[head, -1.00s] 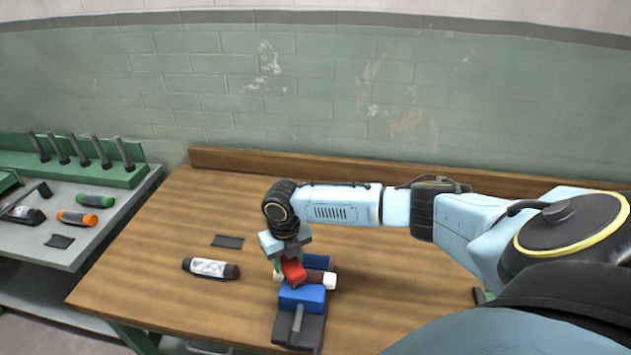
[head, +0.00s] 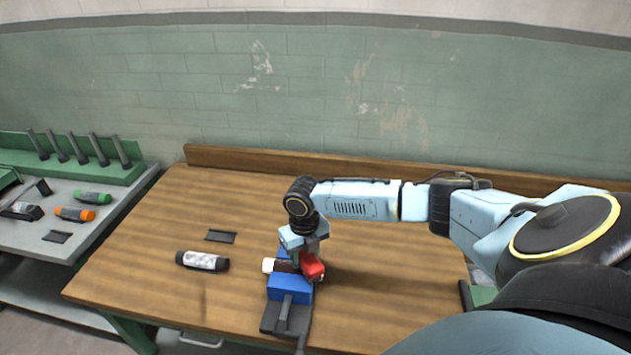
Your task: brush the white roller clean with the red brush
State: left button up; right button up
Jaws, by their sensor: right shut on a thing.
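A roller with white ends and a dark brown middle (head: 268,265) lies across the blue vise (head: 289,288) on the wooden table. My right gripper (head: 308,252) is above its right part, pointing down, shut on the red brush (head: 313,267). The brush is at the roller's right end and hides much of it; I cannot tell whether the bristles touch it. A second roller, with a pale, smudged middle and black ends (head: 203,261), lies loose to the left. My left gripper is not in view.
A small dark tray (head: 221,236) lies behind the loose roller. A grey side bench (head: 30,238) on the left holds a green roller (head: 93,197), an orange roller (head: 75,214) and a green rack of pegs (head: 80,170). The wooden table (head: 370,290) is clear right of the vise.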

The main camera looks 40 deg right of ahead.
jog(key=shift+s+d, duration=0.5)
jog(key=shift+s, duration=0.15)
notch_tip(320, 180, up, 4)
jog(key=shift+f, duration=0.25)
notch_tip(320, 180, up, 2)
jog(key=shift+w+r, duration=0.1)
jog(key=shift+w, duration=0.05)
jog(key=shift+r, duration=1.7)
jog(key=shift+a, duration=0.1)
